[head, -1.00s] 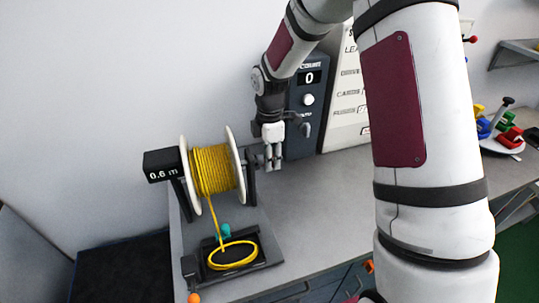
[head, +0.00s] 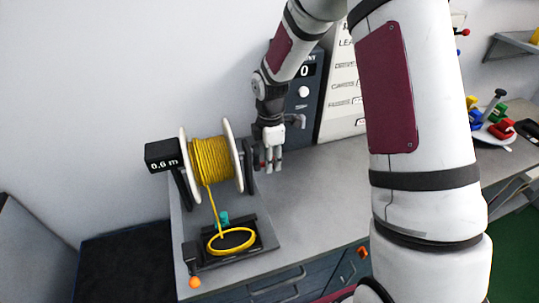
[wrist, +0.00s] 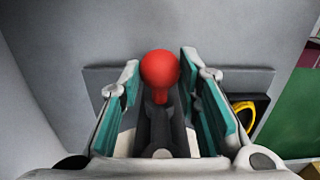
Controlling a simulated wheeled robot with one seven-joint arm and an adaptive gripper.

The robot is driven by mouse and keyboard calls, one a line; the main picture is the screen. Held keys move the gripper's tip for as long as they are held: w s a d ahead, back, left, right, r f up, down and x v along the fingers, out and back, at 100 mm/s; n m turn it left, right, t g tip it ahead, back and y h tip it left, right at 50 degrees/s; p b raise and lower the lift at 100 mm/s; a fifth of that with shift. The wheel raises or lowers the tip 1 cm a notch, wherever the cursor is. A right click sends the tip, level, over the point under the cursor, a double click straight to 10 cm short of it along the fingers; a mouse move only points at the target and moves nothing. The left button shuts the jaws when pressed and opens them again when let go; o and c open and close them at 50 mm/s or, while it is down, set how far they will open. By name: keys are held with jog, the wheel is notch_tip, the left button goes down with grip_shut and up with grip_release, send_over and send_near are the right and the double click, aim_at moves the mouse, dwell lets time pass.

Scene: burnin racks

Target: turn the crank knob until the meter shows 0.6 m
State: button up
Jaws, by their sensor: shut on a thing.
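The rope reel (head: 227,150) with white flanges and wound yellow rope (head: 211,162) stands on the bench. The black meter (head: 163,157) at its left reads 0.6 m. My gripper (head: 272,168) is at the reel's right side, fingers pointing down. In the wrist view, the red crank knob (wrist: 160,70) lies between the two teal-padded fingers (wrist: 160,105), and my gripper is shut on it. In the head view the knob is mostly hidden by the fingers; only a bit of red shows.
Rope runs down to a yellow loop (head: 231,241) on the black base, near a teal piece (head: 224,218). A lever with an orange ball (head: 195,282) is at the front. A grey counter box (head: 303,95) stands behind my gripper.

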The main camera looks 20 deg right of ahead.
jog(key=o, duration=1.2)
jog(key=shift+r, duration=0.1)
notch_tip(320, 180, up, 12)
jog(key=s+r+m+t+b, duration=0.1)
jog(key=s+r+m+t, duration=0.1)
jog(key=s+r+m, duration=0.75)
jog(key=s+r+m+t+b, duration=0.1)
jog(key=s+r+m+t, duration=0.2)
jog(key=s, duration=1.1)
jog(key=shift+s+r+m+t, duration=0.3)
jog(key=shift+r+m, duration=0.85)
jog(key=shift+m, duration=1.6)
